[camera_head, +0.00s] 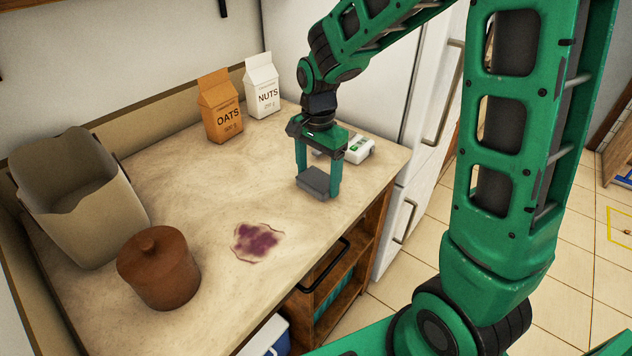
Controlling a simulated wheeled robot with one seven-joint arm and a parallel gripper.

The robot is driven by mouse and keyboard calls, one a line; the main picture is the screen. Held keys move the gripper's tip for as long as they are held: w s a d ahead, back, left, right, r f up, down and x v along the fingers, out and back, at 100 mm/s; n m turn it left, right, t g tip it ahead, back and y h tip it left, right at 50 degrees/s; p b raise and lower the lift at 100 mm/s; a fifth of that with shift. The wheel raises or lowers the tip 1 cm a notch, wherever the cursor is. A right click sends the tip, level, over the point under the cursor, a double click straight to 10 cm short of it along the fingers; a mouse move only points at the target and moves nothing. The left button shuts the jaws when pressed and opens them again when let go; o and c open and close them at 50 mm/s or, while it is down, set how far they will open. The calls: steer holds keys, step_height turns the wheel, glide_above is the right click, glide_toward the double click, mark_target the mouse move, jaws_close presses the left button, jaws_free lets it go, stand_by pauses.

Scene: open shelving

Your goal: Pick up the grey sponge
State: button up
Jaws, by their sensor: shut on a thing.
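The grey sponge (315,182) is a small grey block at the far right part of the counter (215,168). My gripper (319,183) points down with its green fingers on either side of the sponge, shut on it. I cannot tell whether the sponge touches the counter or is just above it. Part of the sponge is hidden by the fingers.
A white device (359,150) lies behind the gripper. Cartons of oats (220,108) and nuts (262,86) stand at the back. A brown lidded pot (158,270) and a beige bin (80,205) stand left. A purple stain (257,241) marks the counter. Open shelves (340,278) are below.

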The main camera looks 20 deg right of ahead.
mark_target(315, 183)
steer(key=shift+r, duration=0.5)
steer(key=r, duration=0.2)
steer(key=a+r, duration=0.1)
steer(key=r, duration=0.1)
steer(key=shift+s, duration=0.3)
steer(key=s+a+r, duration=0.5)
steer(key=a+r, duration=0.1)
steer(key=a, duration=0.3)
steer(key=shift+s, duration=0.15)
steer(key=o, duration=0.5)
steer(key=c, duration=0.4)
steer(key=shift+f, duration=0.1)
steer(key=shift+c, duration=0.2)
